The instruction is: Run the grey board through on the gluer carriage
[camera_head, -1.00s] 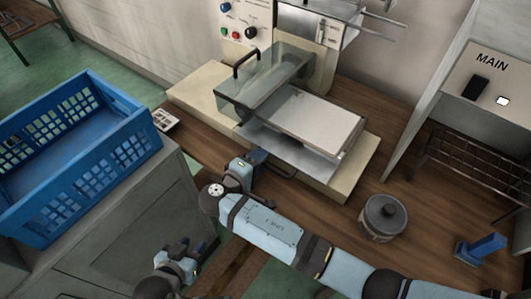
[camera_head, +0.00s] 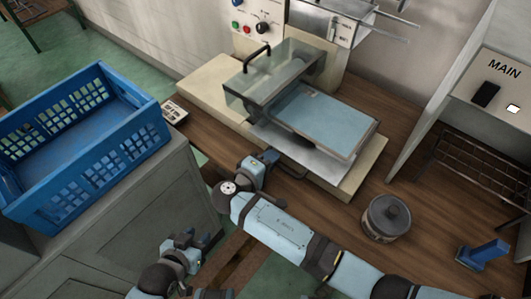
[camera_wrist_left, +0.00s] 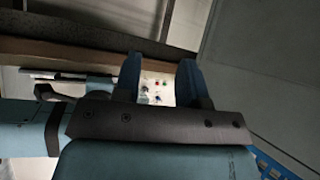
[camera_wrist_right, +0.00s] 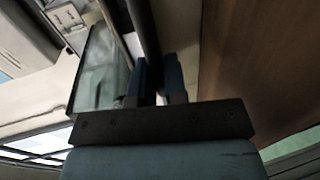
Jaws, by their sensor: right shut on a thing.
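The gluer carriage (camera_head: 345,157) is a metal plate on the cream base, pulled out in front of the clear hood (camera_head: 270,82). A flat board (camera_head: 325,122) lies on it; its top face now looks light blue with a pale rim. My right gripper (camera_head: 268,160) is at the dark carriage handle (camera_head: 292,174) on the front edge and is shut on it. In the right wrist view a dark bar (camera_wrist_right: 146,35) runs between the fingers. My left gripper (camera_head: 208,240) is apart from the machine, low at the counter's front; its fingers (camera_wrist_left: 160,85) stand apart with nothing between them.
A blue crate (camera_head: 80,150) stands on the grey cabinet at left. A lidded pot (camera_head: 387,217) and a blue tool (camera_head: 484,252) are on the wooden counter at right. A compartment marked MAIN (camera_head: 500,80) holds a wire rack (camera_head: 480,170). My right arm crosses the front.

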